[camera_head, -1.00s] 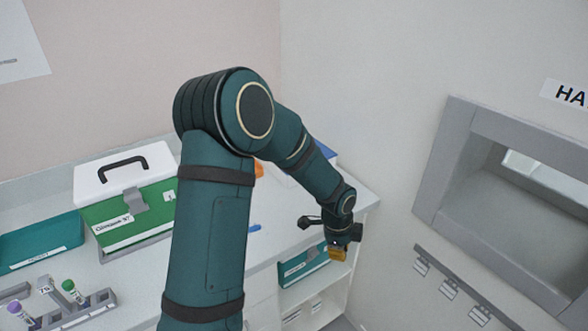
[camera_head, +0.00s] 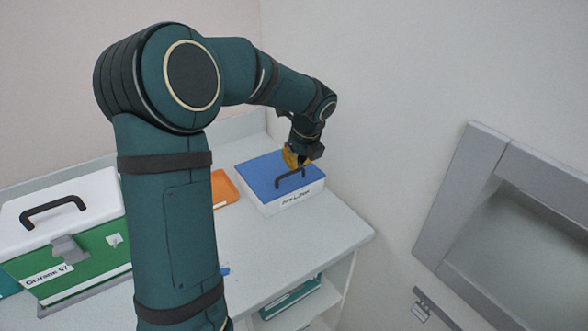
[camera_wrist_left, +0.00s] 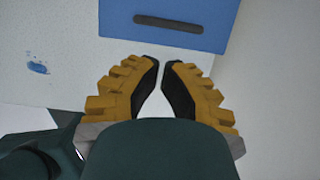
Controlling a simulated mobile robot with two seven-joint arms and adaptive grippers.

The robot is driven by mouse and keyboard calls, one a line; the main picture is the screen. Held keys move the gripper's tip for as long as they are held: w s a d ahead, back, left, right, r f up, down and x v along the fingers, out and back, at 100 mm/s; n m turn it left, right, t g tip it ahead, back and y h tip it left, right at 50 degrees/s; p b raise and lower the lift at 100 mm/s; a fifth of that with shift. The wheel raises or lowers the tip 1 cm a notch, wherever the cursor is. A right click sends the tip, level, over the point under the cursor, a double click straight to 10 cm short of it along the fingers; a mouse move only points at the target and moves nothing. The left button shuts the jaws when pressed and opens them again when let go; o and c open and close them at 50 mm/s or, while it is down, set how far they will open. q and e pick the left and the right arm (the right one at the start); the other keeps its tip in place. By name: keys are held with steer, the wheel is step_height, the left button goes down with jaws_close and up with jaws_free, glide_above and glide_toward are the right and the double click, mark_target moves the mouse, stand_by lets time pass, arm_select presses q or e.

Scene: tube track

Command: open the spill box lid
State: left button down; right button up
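The spill box (camera_head: 297,204) is a white box with a flat blue lid (camera_head: 262,178) at the back right of the bench, with a label on its front. The lid is down and has a dark bar handle (camera_head: 291,178). My right gripper is not in view.
A green case with a white lid (camera_head: 97,187) stands on the left of the bench. An orange tray (camera_head: 223,189) lies left of the spill box. The wall stands close behind and right of the box.

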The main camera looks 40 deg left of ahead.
mark_target(290, 186)
arm_select(q)
steer(key=b+x, duration=0.2)
steer(key=x, duration=0.7)
steer(key=shift+f, duration=0.25)
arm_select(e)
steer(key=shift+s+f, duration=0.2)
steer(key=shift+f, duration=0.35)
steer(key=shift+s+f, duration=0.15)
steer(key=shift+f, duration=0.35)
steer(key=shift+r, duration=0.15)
